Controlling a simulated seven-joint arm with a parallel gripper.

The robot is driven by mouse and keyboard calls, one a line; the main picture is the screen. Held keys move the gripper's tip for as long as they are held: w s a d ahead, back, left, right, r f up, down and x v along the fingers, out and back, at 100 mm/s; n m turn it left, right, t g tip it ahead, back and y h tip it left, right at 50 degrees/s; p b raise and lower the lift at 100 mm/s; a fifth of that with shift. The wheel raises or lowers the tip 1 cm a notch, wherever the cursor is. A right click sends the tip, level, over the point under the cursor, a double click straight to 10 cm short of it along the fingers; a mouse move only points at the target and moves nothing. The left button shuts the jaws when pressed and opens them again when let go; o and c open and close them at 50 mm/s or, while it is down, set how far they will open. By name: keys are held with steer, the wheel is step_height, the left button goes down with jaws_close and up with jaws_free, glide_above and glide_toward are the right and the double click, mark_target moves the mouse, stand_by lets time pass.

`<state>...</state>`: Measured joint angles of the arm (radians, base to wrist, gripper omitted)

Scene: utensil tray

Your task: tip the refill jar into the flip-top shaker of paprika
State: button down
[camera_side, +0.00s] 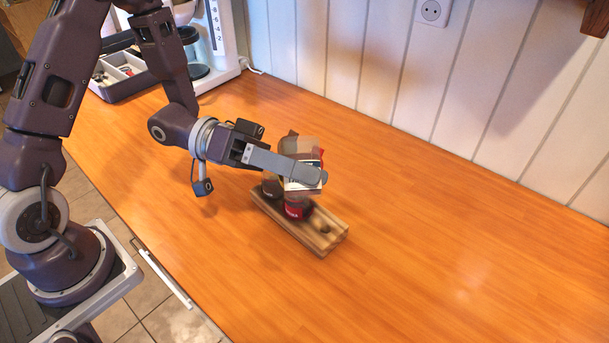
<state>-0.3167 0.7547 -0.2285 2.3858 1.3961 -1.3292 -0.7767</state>
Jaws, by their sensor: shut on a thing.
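My gripper (316,175) is shut on a jar and holds it over a wooden rack. The jar, which I take for the refill jar (310,149), is clear with a pale label and some dark contents, and it looks tilted. A finger covers part of it. Below it, a small shaker with a red label (294,212) stands in the rack, probably the paprika one. The jar and gripper hide its top, so I cannot tell whether its lid is open or whether the jar touches it. A darker container (271,188) stands to its left in the rack.
The wooden rack (327,243) has an empty round hole at its right end. The orange wooden counter (460,240) is clear to the right and in front. A grey divided tray (125,82) and a white appliance (222,50) stand at the back left. A panelled wall with a socket (432,11) lies behind.

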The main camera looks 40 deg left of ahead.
mark_target(307, 147)
step_height(307, 147, up, 2)
steer(key=n+t+h, duration=0.1)
steer(key=n, duration=0.2)
steer(key=shift+r+n+h, duration=0.1)
steer(key=shift+n+h, duration=0.3)
steer(key=shift+a+r+n, duration=0.1)
steer(key=shift+r+n, duration=0.1)
steer(key=shift+n, duration=0.3)
steer(key=shift+w+a+r+n+t+h, duration=0.15)
steer(key=shift+r+n+t+h, duration=0.2)
steer(key=shift+n, duration=0.35)
steer(key=shift+w+a+r+n+t+h, duration=0.1)
steer(key=shift+r+n+t+h, duration=0.2)
steer(key=shift+n, duration=0.4)
stand_by(5.3)
